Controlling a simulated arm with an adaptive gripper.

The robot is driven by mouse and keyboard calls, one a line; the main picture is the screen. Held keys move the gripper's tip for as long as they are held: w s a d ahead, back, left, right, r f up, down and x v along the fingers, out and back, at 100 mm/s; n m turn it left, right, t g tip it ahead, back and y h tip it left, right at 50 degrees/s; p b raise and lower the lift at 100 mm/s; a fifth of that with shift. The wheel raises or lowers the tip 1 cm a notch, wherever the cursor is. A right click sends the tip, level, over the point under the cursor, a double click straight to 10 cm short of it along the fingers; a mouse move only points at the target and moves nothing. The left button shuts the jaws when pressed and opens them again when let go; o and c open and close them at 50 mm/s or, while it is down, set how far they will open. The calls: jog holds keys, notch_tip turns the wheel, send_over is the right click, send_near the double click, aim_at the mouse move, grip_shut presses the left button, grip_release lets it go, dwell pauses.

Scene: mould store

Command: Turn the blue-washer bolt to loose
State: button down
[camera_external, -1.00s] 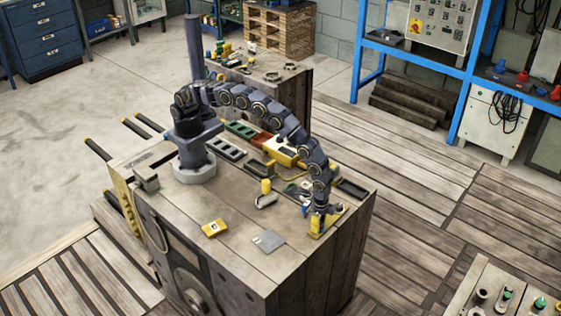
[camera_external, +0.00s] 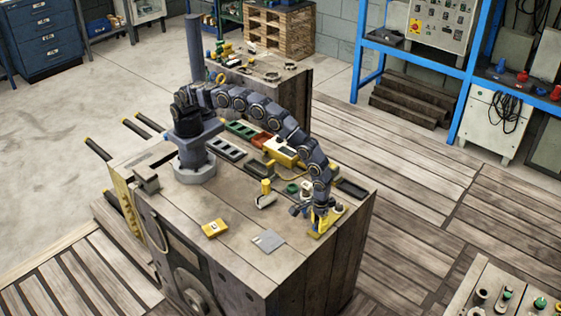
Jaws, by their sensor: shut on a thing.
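My gripper (camera_external: 321,211) points down at the right front corner of the wooden bench top (camera_external: 215,265). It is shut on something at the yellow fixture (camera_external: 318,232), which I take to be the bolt. The bolt and its blue washer are too small and too covered by the gripper to make out. A pale round part (camera_external: 338,208) sits just right of the gripper. A green-topped part (camera_external: 292,188) and a pale round part (camera_external: 307,188) stand behind it to the left.
A yellow-topped part (camera_external: 265,192), a yellow block (camera_external: 214,228) and a flat grey plate (camera_external: 268,240) lie left of the gripper. Trays (camera_external: 223,149) and a yellow box (camera_external: 284,152) are farther back.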

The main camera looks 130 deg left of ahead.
jog(key=shift+s+f+n, duration=0.15)
jog(key=shift+f+n, duration=0.05)
jog(key=shift+n, duration=1.1)
jog(key=shift+d, duration=0.1)
jog(key=c, duration=0.7)
grip_release()
jog(key=shift+r, duration=0.1)
notch_tip(320, 180, up, 12)
jog(key=shift+r, duration=0.1)
